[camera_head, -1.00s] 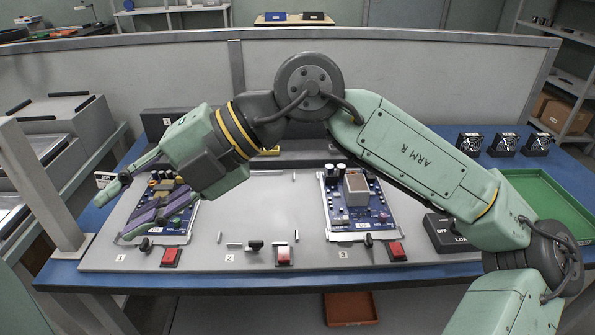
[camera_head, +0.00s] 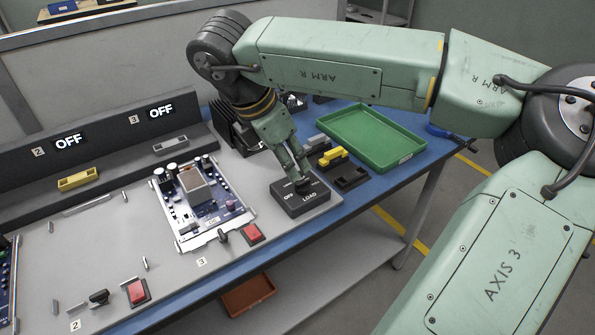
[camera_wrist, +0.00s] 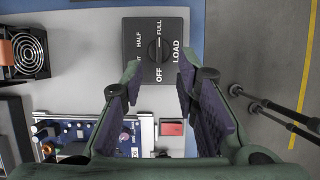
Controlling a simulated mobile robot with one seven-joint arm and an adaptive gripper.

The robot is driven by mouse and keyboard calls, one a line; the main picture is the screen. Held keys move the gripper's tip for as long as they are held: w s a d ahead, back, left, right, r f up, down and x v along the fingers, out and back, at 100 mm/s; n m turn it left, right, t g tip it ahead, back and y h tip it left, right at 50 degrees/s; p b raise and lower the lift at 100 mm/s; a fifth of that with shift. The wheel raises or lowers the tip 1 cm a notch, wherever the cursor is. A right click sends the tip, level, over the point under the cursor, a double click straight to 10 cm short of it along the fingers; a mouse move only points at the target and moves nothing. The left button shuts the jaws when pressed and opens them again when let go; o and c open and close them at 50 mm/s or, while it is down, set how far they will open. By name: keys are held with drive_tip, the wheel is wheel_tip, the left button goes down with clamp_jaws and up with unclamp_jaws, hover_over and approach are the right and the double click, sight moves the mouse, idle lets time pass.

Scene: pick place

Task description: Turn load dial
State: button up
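The load dial is a dark round knob (camera_wrist: 158,49) on a black box (camera_head: 309,201) at the right of the grey work board. The wrist view shows the box marked OFF, HALF, FULL and LOAD around the knob. A pale line on the knob runs roughly along the OFF–FULL direction; which end points is unclear. My gripper (camera_wrist: 159,64) is open and empty, its fingers on either side of the knob in that view. In the head view my gripper (camera_head: 301,184) hangs just over the box and partly hides the knob. I cannot tell whether it touches.
A circuit board (camera_head: 202,199) lies left of the box, with a red switch (camera_head: 251,234) near it. A green tray (camera_head: 371,137), a yellow block (camera_head: 333,157) and a black fan (camera_wrist: 22,54) are nearby. Displays behind read OFF (camera_head: 161,111).

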sight(302, 181)
drive_tip(key=x, duration=0.5)
drive_tip(key=shift+f+p, duration=0.4)
drive_tip(key=shift+c, duration=0.3)
clamp_jaws()
